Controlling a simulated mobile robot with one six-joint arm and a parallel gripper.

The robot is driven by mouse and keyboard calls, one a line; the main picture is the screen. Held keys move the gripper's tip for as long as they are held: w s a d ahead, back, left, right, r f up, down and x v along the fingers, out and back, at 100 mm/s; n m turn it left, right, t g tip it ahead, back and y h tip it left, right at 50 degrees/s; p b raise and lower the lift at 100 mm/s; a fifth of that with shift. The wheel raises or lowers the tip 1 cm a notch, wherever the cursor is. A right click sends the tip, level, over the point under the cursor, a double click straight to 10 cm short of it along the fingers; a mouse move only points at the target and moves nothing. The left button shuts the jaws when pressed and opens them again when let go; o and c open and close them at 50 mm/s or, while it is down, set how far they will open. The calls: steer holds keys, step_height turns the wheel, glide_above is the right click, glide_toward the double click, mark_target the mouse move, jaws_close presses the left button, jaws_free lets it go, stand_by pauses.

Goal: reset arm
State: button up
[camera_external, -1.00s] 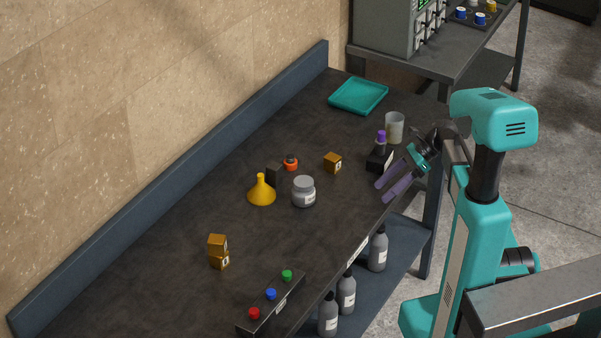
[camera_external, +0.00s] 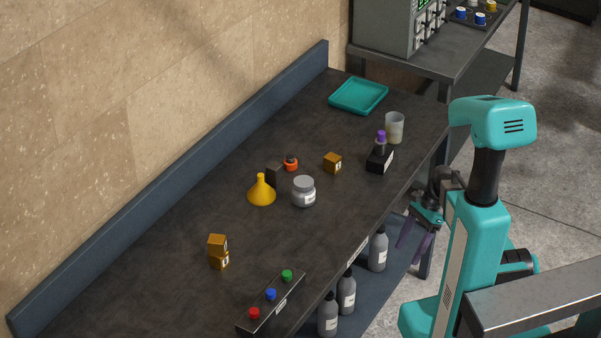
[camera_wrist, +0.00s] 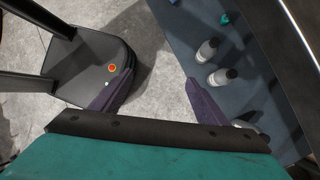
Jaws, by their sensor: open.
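My gripper (camera_external: 413,240) is open and empty, with its purple fingers pointing down. In the external view it hangs off the front edge of the dark workbench (camera_external: 150,270), close to my teal arm column and near the grey bottles (camera_external: 378,250) on the lower shelf. In the wrist view the two purple fingers of my gripper (camera_wrist: 150,98) are spread apart. Between and beyond them show grey floor and the blue-grey shelf (camera_wrist: 185,45) with bottles (camera_wrist: 208,50). Nothing is between the fingers.
On the bench stand a teal tray (camera_external: 358,97), a beaker (camera_external: 395,127), a black holder (camera_external: 380,158) with a purple-capped item, a grey jar (camera_external: 304,192), a yellow funnel (camera_external: 261,191), amber cubes (camera_external: 217,243) and a button box (camera_external: 271,303). A metal bar (camera_external: 550,295) crosses at lower right.

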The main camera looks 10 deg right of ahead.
steer(key=s+d+f+n+g+h+b, duration=0.1)
steer(key=s+f+n+h+b, duration=0.1)
steer(key=s+f+n, duration=0.6)
steer(key=s+d+f+n+g+h+b, duration=0.1)
steer(key=s+f+n+b, duration=0.4)
steer(key=s+f, duration=1.2)
steer(key=shift+s+f+n+g+h, duration=0.25)
steer(key=shift+f+n+g+h, duration=0.6)
steer(key=shift+f+n, duration=1.3)
steer(key=shift+f+m+t+h, duration=0.25)
steer(key=shift+f+m, duration=0.15)
steer(key=shift+m, duration=0.05)
